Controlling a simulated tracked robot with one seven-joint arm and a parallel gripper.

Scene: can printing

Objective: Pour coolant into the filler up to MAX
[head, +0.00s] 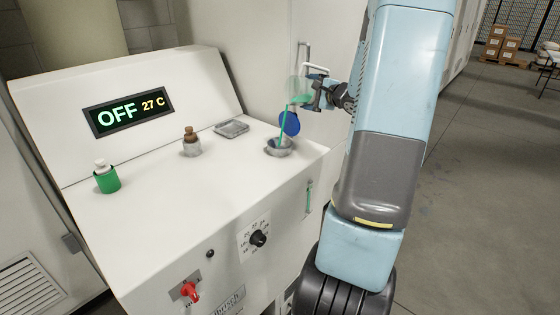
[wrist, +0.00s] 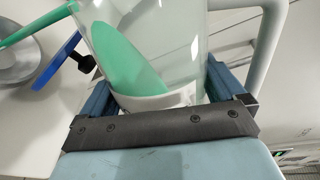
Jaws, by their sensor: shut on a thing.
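A clear jug (head: 298,86) with green coolant is tilted in the air above the filler (head: 279,149). A green stream (head: 284,130) runs from it down into the round metal filler neck. My gripper (head: 318,96) is shut on the jug; the wrist view shows the jug (wrist: 188,45) between the two fingers, with green liquid slanting inside. The blue filler cap (head: 291,123) stands open beside the stream. A narrow gauge (head: 309,198) on the machine's front shows green; its level and any MAX mark are too small to read.
The white machine's (head: 150,230) display (head: 128,111) reads OFF 27 C. A green bottle (head: 107,178), a brown-capped jar (head: 191,141) and a metal tray (head: 231,128) stand on its top. A dial (head: 258,239) and red switch (head: 190,291) sit on its front. Floor to the right is open.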

